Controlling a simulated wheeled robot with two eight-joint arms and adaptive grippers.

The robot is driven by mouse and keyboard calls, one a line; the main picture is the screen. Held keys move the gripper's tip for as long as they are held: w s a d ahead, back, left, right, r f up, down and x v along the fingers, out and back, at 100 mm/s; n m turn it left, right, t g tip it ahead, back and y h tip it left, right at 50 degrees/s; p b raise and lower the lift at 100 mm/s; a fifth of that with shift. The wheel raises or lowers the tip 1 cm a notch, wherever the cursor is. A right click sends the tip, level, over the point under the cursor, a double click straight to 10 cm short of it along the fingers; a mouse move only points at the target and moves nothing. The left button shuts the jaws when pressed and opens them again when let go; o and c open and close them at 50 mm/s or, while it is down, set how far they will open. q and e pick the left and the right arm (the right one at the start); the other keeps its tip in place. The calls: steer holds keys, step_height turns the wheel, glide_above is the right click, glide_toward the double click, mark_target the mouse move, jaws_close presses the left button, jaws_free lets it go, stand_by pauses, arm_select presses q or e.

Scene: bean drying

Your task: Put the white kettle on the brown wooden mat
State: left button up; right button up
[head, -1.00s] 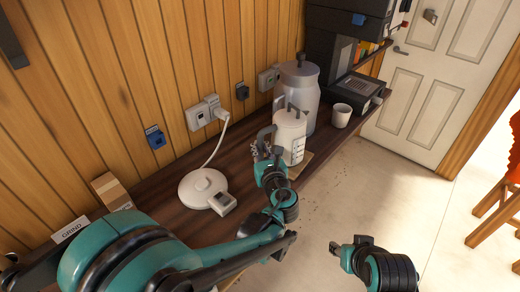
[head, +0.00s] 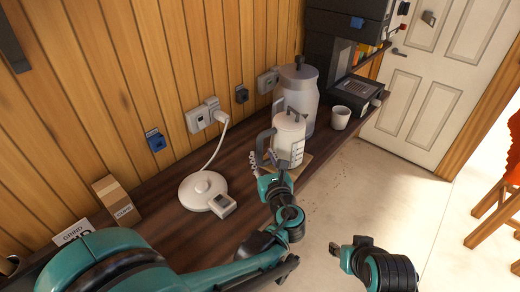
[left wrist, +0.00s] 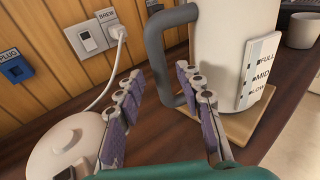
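The white kettle (head: 289,138) with a grey handle and a level scale stands upright on the far part of the counter. The brown wooden mat (head: 301,165) shows under it, and the left wrist view shows the kettle (left wrist: 215,45) over the mat (left wrist: 240,130), its base seemingly resting on it. My left gripper (head: 269,162) is open, its fingers spread on the near side of the grey handle. In the left wrist view the gripper (left wrist: 160,98) has nothing between its fingertips, and the handle is just beyond. My right gripper (head: 348,244) is over the floor, away from the counter.
A round white base (head: 203,188) with a cord to the wall socket stands left of the kettle. A large grey canister (head: 300,85) is close behind it. A white cup (head: 341,117) and a dark machine (head: 355,90) stand farther right.

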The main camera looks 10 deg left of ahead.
arm_select(q)
steer(key=f+v, duration=0.1)
steer(key=v, duration=0.6)
steer(key=shift+s+r+p, duration=0.15)
steer(key=shift+r+p, duration=0.25)
steer(key=shift+r, duration=0.1)
